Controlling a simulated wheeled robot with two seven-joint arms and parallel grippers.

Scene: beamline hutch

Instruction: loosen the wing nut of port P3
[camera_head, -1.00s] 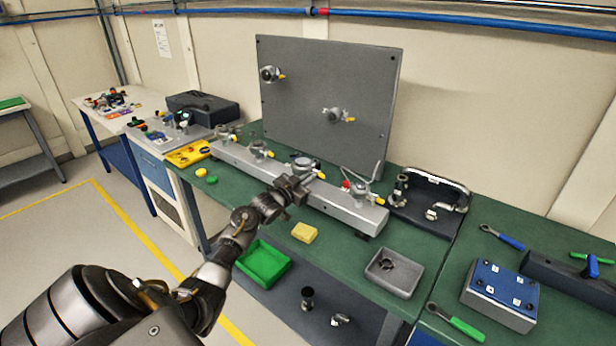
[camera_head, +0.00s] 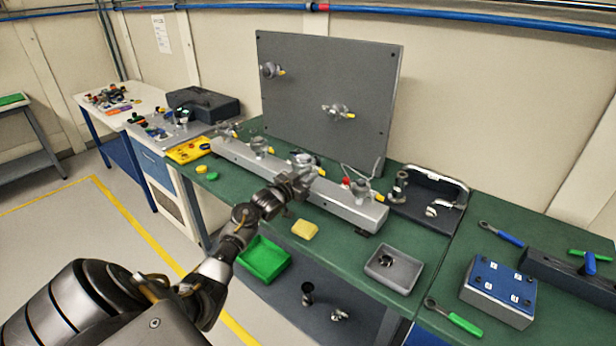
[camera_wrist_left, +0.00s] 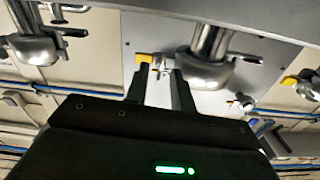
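A grey rail (camera_head: 340,208) on the green bench carries a row of clamped ports with yellow-tipped wing nuts. My left gripper (camera_head: 305,179) is at the third port from the left (camera_head: 302,160); I cannot read its label. In the left wrist view, the two fingers (camera_wrist_left: 161,72) stand apart on either side of a small silver wing nut (camera_wrist_left: 160,64) with a yellow tip (camera_wrist_left: 144,57). They look open around it; contact is not clear. The round clamp body (camera_wrist_left: 205,70) is just right of the fingers. My right gripper is not in view.
A grey upright panel (camera_head: 325,80) with two more ports stands behind the rail. A yellow block (camera_head: 304,229), a green bin (camera_head: 263,259) and a grey tray (camera_head: 393,268) are in front. A fourth rail port (camera_head: 360,188) is close on the right.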

